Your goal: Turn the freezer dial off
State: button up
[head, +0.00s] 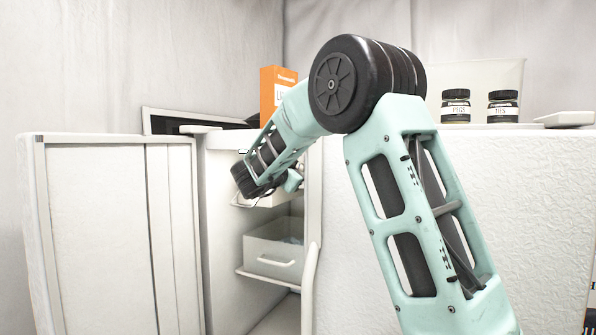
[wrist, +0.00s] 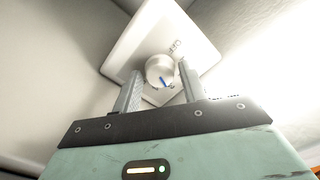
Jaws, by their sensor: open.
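The freezer dial (wrist: 159,71) is a round pale knob with a blue mark, on a white square plate (wrist: 140,35) in the wrist view. My gripper (wrist: 159,82) is open, with one grey finger on each side of the dial's near edge. I cannot tell whether the fingers touch the dial. In the head view my arm reaches into the open freezer (head: 222,225), and my arm and the freezer's upper part hide the dial and the fingertips there.
A white drawer (head: 272,255) with a handle sits on a shelf below my arm. An open door panel (head: 100,235) stands at the left. An orange box (head: 268,95) and two dark jars (head: 456,106) (head: 503,106) stand on top.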

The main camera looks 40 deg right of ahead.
jog(key=c, duration=0.5)
jog(key=shift+o, duration=0.2)
jog(key=shift+n, duration=1.6)
jog(key=shift+n, duration=1.7)
jog(key=shift+n, duration=1.7)
